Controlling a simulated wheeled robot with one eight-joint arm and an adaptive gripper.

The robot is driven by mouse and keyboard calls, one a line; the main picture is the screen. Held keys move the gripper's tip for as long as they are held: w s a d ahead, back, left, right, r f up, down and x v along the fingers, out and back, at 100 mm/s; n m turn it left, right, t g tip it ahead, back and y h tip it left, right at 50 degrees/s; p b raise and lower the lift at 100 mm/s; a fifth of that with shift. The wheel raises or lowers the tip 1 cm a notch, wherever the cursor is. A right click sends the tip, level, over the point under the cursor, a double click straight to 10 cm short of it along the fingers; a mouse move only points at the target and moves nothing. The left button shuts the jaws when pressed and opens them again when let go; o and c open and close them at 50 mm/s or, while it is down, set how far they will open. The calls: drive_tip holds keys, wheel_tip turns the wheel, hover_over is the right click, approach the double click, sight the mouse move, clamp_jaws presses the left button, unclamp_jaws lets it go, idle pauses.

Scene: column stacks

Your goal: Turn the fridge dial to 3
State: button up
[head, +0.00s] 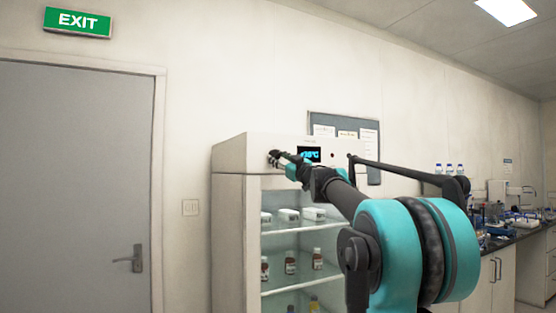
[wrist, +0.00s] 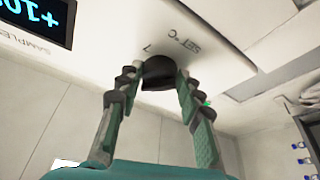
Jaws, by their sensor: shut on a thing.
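The fridge (head: 229,155) is a white cabinet with a glass front, standing right of the grey door. Its dark round dial (wrist: 158,74) is on the upper front panel, beside the printed "SET °C" and a numeral that looks like 7. My gripper (head: 279,158) reaches the panel's left end; in the wrist view its two fingers (wrist: 156,84) are shut on the dial, one on each side. The dial's pointer and most of its scale are hidden or not readable. The lit blue display (head: 309,155) is right of my gripper and also shows, cut off, in the wrist view (wrist: 38,18).
White boxes (head: 289,214) and several bottles (head: 290,262) stand on the fridge shelves behind the glass. A noticeboard (head: 324,126) hangs on the wall behind. A lab bench (head: 528,228) with equipment runs along the right. My arm covers part of the fridge's right side.

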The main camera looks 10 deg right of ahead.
drive_tip(key=n, duration=0.2)
drive_tip(key=n+g+y, duration=0.1)
drive_tip(key=n, duration=0.1)
drive_tip(key=n+g+y, duration=0.1)
drive_tip(key=n, duration=0.1)
drive_tip(key=shift+d+r, duration=0.15)
drive_tip(key=shift+d, duration=0.1)
drive_tip(key=shift+w+r+n+g+y, duration=0.15)
drive_tip(key=shift+n+g, duration=0.35)
drive_tip(key=shift+n, duration=0.45)
drive_tip(key=shift+s+f+n+g+y, duration=0.15)
drive_tip(key=shift+n+g, duration=0.35)
drive_tip(key=shift+n, duration=0.45)
drive_tip(key=shift+w+r+n, duration=0.1)
drive_tip(key=shift+r+n, duration=0.05)
drive_tip(key=shift+n, duration=0.15)
drive_tip(key=o, duration=1.2)
drive_tip(key=shift+c, duration=0.2)
drive_tip(key=shift+d, duration=0.1)
drive_tip(key=v, duration=1.2)
